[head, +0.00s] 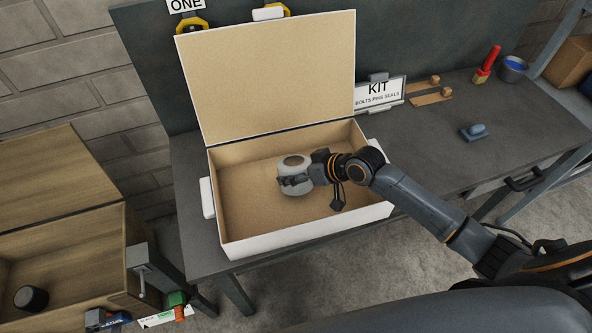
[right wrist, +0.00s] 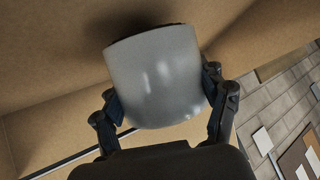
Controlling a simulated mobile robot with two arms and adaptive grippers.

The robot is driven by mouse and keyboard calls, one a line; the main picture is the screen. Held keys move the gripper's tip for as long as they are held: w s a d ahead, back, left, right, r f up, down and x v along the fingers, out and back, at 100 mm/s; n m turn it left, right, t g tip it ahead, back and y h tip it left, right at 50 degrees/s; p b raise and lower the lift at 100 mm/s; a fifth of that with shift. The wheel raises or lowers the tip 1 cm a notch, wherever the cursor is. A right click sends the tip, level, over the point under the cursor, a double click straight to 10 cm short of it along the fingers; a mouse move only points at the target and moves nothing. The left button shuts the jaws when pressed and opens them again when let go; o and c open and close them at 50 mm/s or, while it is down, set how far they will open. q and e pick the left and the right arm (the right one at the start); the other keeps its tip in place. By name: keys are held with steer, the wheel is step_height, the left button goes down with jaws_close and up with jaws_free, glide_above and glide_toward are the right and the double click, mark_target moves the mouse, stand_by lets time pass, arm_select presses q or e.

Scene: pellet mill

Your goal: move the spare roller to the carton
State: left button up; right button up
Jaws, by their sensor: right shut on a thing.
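The spare roller (head: 294,172) is a pale grey cylinder with a brownish round top in the head view. My right gripper (head: 296,181) is shut on it, inside the open carton (head: 235,243). The carton is white outside and tan inside, with its lid raised at the back. In the right wrist view, the roller (right wrist: 158,75) sits between the two fingers of my right gripper (right wrist: 163,100), one on each side. Whether the roller touches the carton floor is hard to tell. My left gripper is not in view.
The carton stands on a dark workbench (head: 500,150). A kit sign (head: 379,92), a blue-grey object (head: 474,132), a red-handled brush (head: 487,63) and a bowl (head: 513,69) are to its right. A wooden box (head: 60,235) with a dark cylinder (head: 31,298) inside is at the left.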

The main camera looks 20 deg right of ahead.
steer(key=shift+w, duration=0.15)
steer(key=shift+s+a+t, duration=0.1)
steer(key=shift+s+t, duration=0.1)
steer(key=shift+t, duration=0.2)
steer(key=o, duration=1.9)
steer(key=shift+s, duration=0.1)
steer(key=shift+f, duration=0.1)
steer(key=shift+s+f, duration=0.15)
steer(key=shift+f, duration=0.15)
steer(key=shift+r, duration=0.15)
